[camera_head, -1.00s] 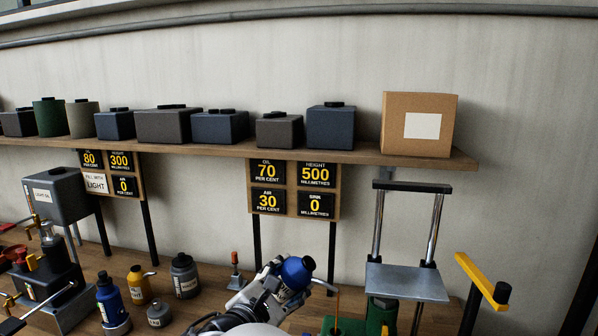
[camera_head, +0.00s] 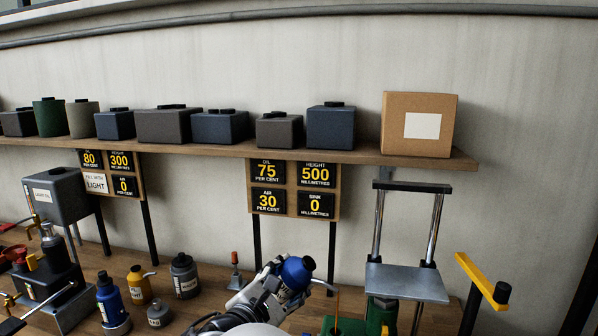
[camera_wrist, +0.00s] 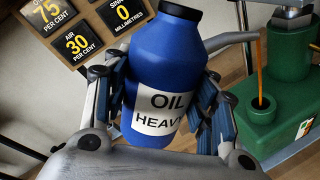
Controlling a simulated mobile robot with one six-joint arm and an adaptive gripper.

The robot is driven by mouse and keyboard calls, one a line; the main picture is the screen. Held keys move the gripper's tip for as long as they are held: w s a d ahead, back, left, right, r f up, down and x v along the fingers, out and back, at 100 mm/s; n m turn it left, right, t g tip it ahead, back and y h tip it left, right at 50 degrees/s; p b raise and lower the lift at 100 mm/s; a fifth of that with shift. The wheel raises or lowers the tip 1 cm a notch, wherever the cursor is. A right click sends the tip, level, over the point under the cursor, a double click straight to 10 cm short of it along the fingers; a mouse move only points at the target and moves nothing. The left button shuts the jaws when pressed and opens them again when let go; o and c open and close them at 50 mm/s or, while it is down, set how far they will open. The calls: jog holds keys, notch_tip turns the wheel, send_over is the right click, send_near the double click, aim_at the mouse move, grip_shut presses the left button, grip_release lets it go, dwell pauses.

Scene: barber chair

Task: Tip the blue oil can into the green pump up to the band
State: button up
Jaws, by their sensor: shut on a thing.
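The blue oil can (camera_head: 293,272), labelled OIL HEAVY, is held tilted toward the right in my gripper (camera_head: 270,283). In the wrist view the can (camera_wrist: 168,70) sits between my gripper's fingers (camera_wrist: 170,110), which are shut on it. Its grey spout reaches over the green pump (camera_wrist: 272,105). A thin amber stream of oil (camera_wrist: 257,65) falls from the spout tip to the pump's round filler opening. In the head view the pump (camera_head: 381,314) is partly cut off by the bottom edge. The band is not clearly visible.
A display board (camera_head: 294,188) reads oil 75 per cent, height 500, air 30, sink 0. A press frame with a metal plate (camera_head: 406,282) and a yellow lever (camera_head: 478,275) stand at right. Several bottles, including a yellow one (camera_head: 139,286), stand on the bench at left.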

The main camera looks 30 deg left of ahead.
jog(key=shift+r+m+b, duration=0.15)
jog(key=shift+m+b, duration=0.35)
jog(key=shift+b, duration=0.35)
dwell(0.5)
jog(key=shift+f+n+p, duration=0.2)
jog(key=shift+n+p, duration=0.4)
jog(key=shift+n, duration=0.1)
jog(key=shift+f+n+p, duration=0.15)
jog(key=shift+n+p, duration=0.4)
jog(key=shift+n, duration=0.15)
jog(key=shift+w+d+f+n+t+h+p, duration=0.1)
jog(key=shift+d+f+n+t+h+p, duration=0.25)
jog(key=shift+n, duration=0.45)
jog(key=shift+d+f+n+t+h+p, duration=0.15)
jog(key=shift+f+n+p, duration=0.15)
jog(key=shift+f+n, duration=0.35)
jog(key=shift+a+r, duration=0.1)
jog(key=shift+r, duration=0.05)
